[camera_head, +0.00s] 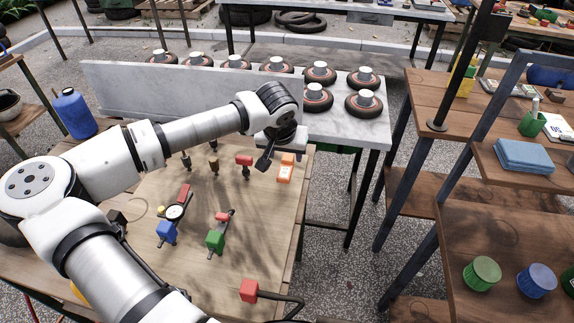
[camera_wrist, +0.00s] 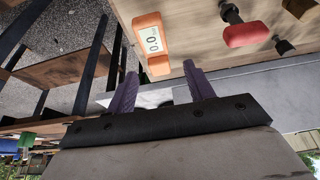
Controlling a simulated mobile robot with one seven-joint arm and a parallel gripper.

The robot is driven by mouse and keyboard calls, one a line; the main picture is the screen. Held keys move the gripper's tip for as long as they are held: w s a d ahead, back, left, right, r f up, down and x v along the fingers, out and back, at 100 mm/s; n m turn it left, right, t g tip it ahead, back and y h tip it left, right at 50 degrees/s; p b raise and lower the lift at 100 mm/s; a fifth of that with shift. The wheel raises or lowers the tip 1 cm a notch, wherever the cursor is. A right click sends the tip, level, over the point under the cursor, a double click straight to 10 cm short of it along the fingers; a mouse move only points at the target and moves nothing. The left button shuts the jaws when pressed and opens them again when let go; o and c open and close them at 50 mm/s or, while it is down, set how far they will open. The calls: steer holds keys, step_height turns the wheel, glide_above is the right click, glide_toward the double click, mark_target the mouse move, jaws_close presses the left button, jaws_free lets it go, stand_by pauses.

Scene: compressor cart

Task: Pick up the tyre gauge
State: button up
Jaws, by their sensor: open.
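An orange device with a pale display (camera_head: 286,168), which looks like a digital tyre gauge, lies near the right edge of the wooden table. It also shows in the wrist view (camera_wrist: 152,42), where its display reads like "0.0". A second gauge with a round dial (camera_head: 175,212) lies further left among coloured parts; I cannot tell for sure which one the task names. My gripper (camera_head: 264,160) is just left of the orange device, above the table. In the wrist view its purple fingers (camera_wrist: 159,72) are apart and empty, with the orange device beyond their tips.
Blue (camera_head: 166,231) and green (camera_head: 215,240) parts lie nearer me. A grey panel (camera_head: 150,92) rises behind the table, before a bench with several wheels (camera_head: 318,73).

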mark_target(287, 159)
steer(key=shift+p+x, duration=1.25)
steer(key=shift+x, duration=1.55)
steer(key=shift+d, duration=0.15)
steer(key=shift+r, duration=0.1)
steer(key=c, duration=0.9)
